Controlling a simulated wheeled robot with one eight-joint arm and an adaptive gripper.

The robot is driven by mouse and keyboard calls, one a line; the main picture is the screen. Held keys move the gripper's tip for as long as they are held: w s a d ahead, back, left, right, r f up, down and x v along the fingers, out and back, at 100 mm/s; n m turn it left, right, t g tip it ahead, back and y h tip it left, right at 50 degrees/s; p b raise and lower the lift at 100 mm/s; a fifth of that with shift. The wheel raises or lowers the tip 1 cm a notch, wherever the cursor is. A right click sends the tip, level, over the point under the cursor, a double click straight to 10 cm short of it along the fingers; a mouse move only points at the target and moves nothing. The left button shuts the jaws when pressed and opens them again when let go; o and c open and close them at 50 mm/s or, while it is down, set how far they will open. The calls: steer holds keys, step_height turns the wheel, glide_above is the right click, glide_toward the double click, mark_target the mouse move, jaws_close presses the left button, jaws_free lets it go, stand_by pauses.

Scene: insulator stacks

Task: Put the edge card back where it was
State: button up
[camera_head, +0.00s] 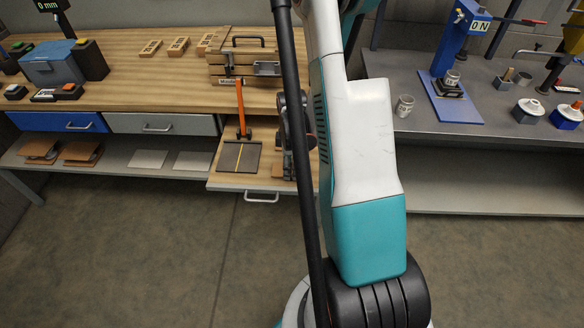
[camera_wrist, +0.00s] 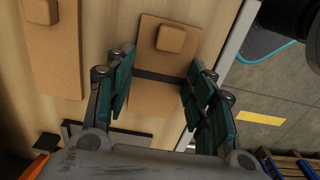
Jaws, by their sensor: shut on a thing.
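My gripper (camera_wrist: 158,76) is over the pulled-out wooden drawer (camera_head: 217,183). In the wrist view its two fingers are apart with a thin dark strip (camera_wrist: 158,77) spanning between the tips. I take this strip for the edge card, seen nearly edge-on. It crosses over a brown board with a knob (camera_wrist: 171,38), and I cannot tell whether they touch. A second brown board with a knob (camera_wrist: 53,60) lies to the left. In the head view my arm hides most of the gripper and what it holds.
A dark plate with a yellow line (camera_head: 238,158) and an orange-handled tool (camera_head: 241,110) are in the drawer's left part. A wooden box (camera_head: 232,64) stands on the bench above. A grey bench (camera_head: 425,128) with a blue press (camera_head: 452,60) stands right. The floor in front is clear.

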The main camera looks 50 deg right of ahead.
steer(key=o, duration=0.9)
steer(key=shift+f, duration=0.15)
steer(key=shift+o, duration=0.2)
step_height(320, 180, up, 12)
steer(key=p, duration=0.4)
steer(key=shift+p, duration=0.3)
